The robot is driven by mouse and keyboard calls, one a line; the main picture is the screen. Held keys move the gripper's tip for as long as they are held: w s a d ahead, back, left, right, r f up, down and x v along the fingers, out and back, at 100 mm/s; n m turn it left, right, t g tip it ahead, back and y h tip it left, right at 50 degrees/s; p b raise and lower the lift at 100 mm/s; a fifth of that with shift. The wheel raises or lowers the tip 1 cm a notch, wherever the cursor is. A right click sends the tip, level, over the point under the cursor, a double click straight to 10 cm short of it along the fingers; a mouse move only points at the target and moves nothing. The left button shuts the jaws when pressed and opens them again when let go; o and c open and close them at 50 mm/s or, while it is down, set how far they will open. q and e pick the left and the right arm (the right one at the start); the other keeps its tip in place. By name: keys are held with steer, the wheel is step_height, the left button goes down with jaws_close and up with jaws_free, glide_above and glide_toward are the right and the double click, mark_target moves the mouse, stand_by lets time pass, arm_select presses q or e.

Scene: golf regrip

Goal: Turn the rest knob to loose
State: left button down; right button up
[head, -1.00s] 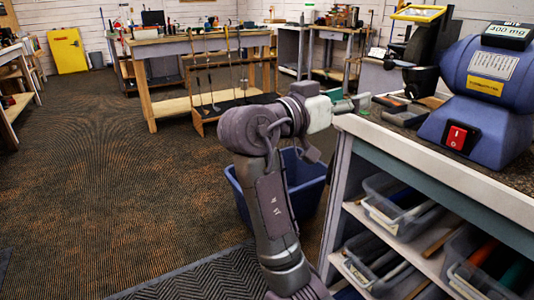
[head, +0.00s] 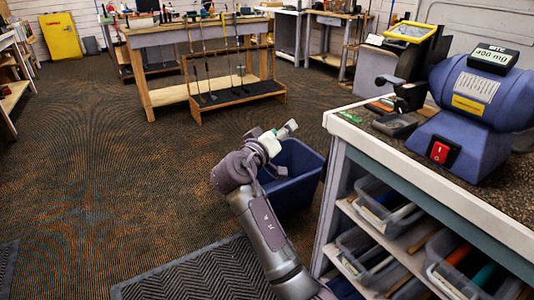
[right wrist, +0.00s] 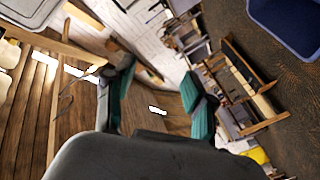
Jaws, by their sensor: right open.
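The blue grinder (head: 480,100) stands on the bench top at the right of the head view, with a red switch (head: 440,152) on its base. Black fittings (head: 408,94) and a small black part (head: 385,80) project from its left side. I cannot tell which of these is the rest knob. My right gripper (head: 290,127) is left of the bench, apart from it and from the grinder, above the blue bin. In the right wrist view its two teal-padded fingers (right wrist: 160,103) stand apart with nothing between them. My left gripper is not in view.
The bench's pale front edge (head: 430,182) lies between my right arm and the grinder. A blue bin (head: 296,172) stands on the floor beside the bench. Grey trays (head: 405,124) lie by the grinder. A club rack (head: 238,98) stands farther back.

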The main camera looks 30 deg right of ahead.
step_height(320, 180, down, 10)
steer(key=w+a+n+t+y+p, duration=0.1)
steer(key=w+a+n+y+p, duration=0.1)
steer(key=n+y+p, duration=0.1)
steer(key=shift+w+a+n+y, duration=0.25)
steer(key=shift+w+n+y, duration=0.1)
steer(key=shift+n, duration=0.15)
